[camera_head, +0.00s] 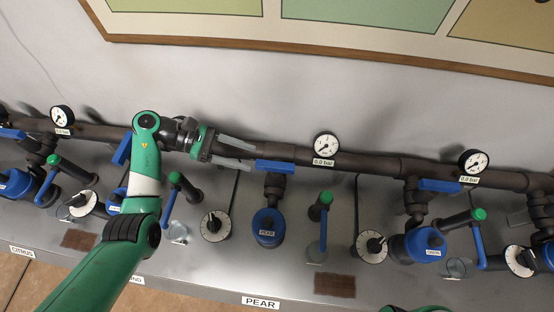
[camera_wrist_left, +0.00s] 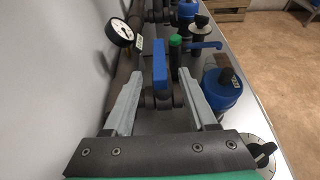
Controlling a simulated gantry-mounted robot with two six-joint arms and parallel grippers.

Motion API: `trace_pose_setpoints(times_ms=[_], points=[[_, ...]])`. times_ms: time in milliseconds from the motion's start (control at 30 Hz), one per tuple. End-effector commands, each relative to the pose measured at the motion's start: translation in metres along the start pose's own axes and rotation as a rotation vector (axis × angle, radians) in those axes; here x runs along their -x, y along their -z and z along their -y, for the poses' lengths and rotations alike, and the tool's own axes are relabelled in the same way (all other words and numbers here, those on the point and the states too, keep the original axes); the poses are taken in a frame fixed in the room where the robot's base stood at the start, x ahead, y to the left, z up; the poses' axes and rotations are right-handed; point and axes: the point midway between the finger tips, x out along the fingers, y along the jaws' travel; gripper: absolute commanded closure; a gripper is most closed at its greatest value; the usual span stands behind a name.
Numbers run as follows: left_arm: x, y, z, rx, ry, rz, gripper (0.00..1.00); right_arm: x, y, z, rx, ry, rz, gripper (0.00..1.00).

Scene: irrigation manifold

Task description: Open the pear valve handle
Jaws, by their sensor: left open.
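The pear valve handle (camera_head: 275,166) is a blue lever lying along the dark pipe, above the blue pear filter cap (camera_head: 267,228) and the PEAR label (camera_head: 261,302). My left gripper (camera_head: 254,156) is open at the left end of the handle, with its fingers pointing right along the pipe. In the left wrist view the blue handle (camera_wrist_left: 160,66) shows between the two finger tips, with a visible gap on each side. I cannot tell how far the fingers overlap it. My right gripper is out of view.
A pressure gauge (camera_head: 326,146) reading 0.0 bar stands on the pipe to the right. Below the pipe are a dial (camera_head: 215,226) and green-capped taps (camera_head: 326,198). Another blue handle (camera_head: 440,185) lies farther right. The wall is close behind the pipe.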

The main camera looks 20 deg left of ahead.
Motion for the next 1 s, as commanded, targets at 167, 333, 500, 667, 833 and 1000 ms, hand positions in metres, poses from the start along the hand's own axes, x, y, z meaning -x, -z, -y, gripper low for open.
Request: trace_pose_setpoints(times_ms=[167, 333, 500, 667, 833, 1000], points=[[-0.043, 0.000, 0.001, -0.001, 0.005, 0.002, 0.43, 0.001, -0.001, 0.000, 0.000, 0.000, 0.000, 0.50], [-0.074, 0.000, 0.000, -0.002, 0.002, 0.001, 0.43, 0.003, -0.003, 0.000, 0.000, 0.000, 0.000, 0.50], [-0.087, -0.001, 0.000, -0.001, -0.001, 0.002, 0.43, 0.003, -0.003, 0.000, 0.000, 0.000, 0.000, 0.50], [-0.088, -0.001, 0.000, -0.001, -0.001, 0.002, 0.43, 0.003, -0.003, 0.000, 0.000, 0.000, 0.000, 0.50], [-0.088, -0.001, 0.000, -0.001, -0.001, 0.002, 0.59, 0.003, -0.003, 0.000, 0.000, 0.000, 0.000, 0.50], [-0.088, -0.001, 0.000, -0.001, -0.001, 0.002, 0.89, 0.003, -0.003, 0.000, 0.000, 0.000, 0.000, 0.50]])
